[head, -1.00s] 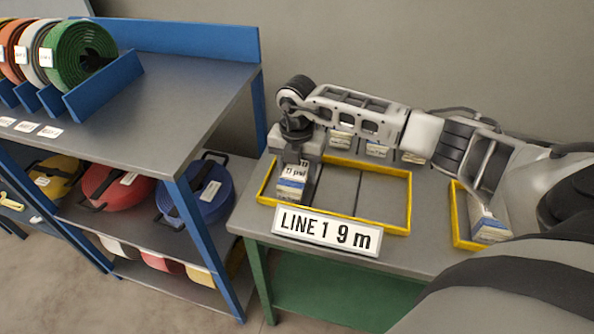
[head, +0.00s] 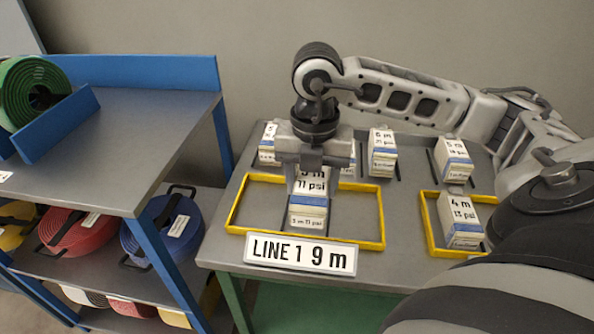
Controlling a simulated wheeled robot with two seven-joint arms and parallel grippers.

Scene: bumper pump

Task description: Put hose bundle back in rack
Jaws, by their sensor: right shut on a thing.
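My right gripper (head: 312,176) points down over the left yellow frame (head: 382,216) on the grey table. It is shut on a white block with a blue band (head: 309,214), marked "11 psi". The gripper covers part of the block's top. The block is inside the frame or just above it; I cannot tell which. Rolled hoses lie on the blue shelf unit at left: a green coil (head: 14,92) upright in a blue rack (head: 55,125), and red (head: 72,232) and blue (head: 165,231) coils below. My left gripper is not in view.
A sign reading "LINE 1 9 m" (head: 300,254) fronts the left frame. The right yellow frame (head: 430,228) holds a "4 m 13 psi" block (head: 460,220). Several similar blocks (head: 383,152) stand along the table's back. The shelf unit's top (head: 130,140) is largely clear.

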